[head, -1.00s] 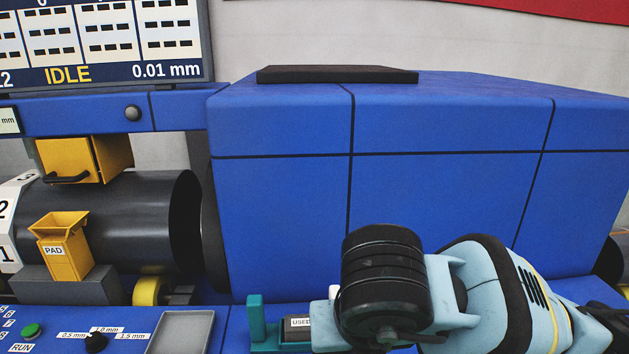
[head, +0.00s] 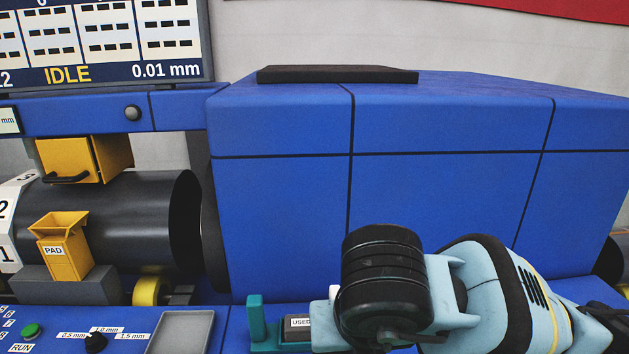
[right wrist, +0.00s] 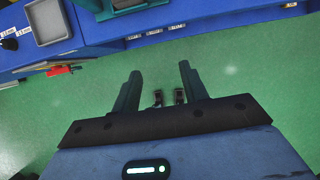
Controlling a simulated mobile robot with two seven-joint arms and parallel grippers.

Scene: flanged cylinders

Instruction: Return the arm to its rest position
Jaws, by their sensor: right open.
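My right arm (head: 490,290) comes in from the lower right in the head view, bent, with its black joint near the bottom middle. Its gripper is outside the head view. In the right wrist view my right gripper (right wrist: 158,88) shows two dark teal fingers standing apart, with nothing between them but green floor. It hangs in front of the blue machine's edge, over the floor. My left gripper is in neither view.
A blue bench edge (right wrist: 190,35) runs across the top of the right wrist view, with a grey tray (right wrist: 47,20). In the head view a large blue housing (head: 430,190) stands behind my arm. A dark cylinder (head: 130,220) and yellow pad holder (head: 63,247) are left. A teal holder (head: 256,320) is close to my arm.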

